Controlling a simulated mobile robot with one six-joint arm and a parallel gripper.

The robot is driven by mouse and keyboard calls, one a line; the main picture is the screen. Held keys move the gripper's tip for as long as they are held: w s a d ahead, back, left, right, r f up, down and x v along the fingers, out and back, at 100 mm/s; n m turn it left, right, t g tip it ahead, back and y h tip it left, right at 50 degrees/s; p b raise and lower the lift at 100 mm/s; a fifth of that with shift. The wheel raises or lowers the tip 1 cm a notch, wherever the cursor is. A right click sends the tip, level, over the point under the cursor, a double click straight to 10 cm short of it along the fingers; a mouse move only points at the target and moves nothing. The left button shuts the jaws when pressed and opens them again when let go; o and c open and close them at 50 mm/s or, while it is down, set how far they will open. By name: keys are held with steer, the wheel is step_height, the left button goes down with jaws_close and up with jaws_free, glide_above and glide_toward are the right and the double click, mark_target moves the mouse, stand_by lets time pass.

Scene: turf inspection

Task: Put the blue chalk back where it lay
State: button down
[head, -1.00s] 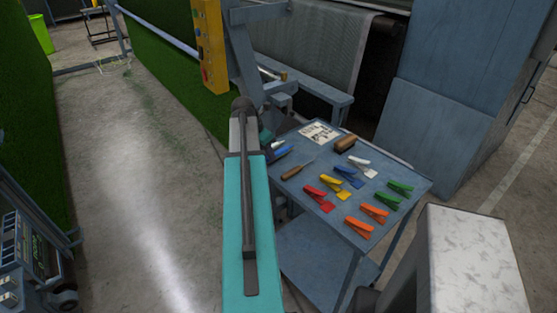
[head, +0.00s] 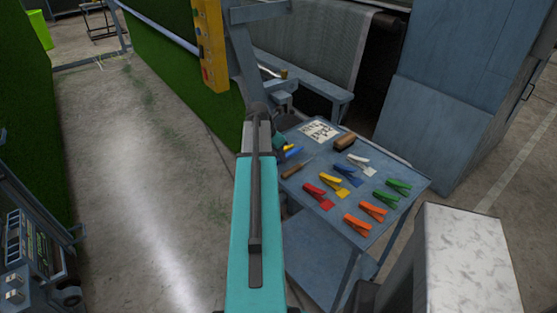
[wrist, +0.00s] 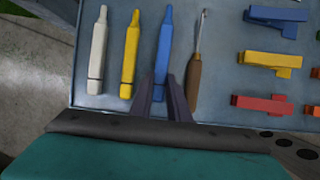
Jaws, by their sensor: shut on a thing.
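The blue chalk (wrist: 163,45) is a slim stick with a narrow tip, to the right of a yellow chalk (wrist: 131,55) and a white chalk (wrist: 98,50). My gripper (wrist: 160,80) is shut on its near end, one dark finger on each side. The blue chalk runs nearly parallel to the other two over the blue-grey cart top (wrist: 215,75). I cannot tell whether it touches the surface. In the head view the blue chalk (head: 294,152) shows at the cart's left edge, beside my arm, which hides most of the gripper.
A wooden-handled pick (wrist: 194,80) lies close to the right of the blue chalk. Coloured clips, such as a yellow clip (wrist: 270,58), lie further right. A brush (head: 345,142) and a printed card (head: 318,131) are at the back. Concrete floor (head: 135,210) is open to the left.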

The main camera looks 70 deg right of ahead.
steer(key=shift+f+p, duration=0.3)
steer(key=shift+f, duration=0.55)
steer(key=shift+f, duration=0.1)
steer(key=c, duration=1.7)
jaws_free()
steer(key=shift+b+v, duration=1.4)
steer(key=shift+v, duration=4.7)
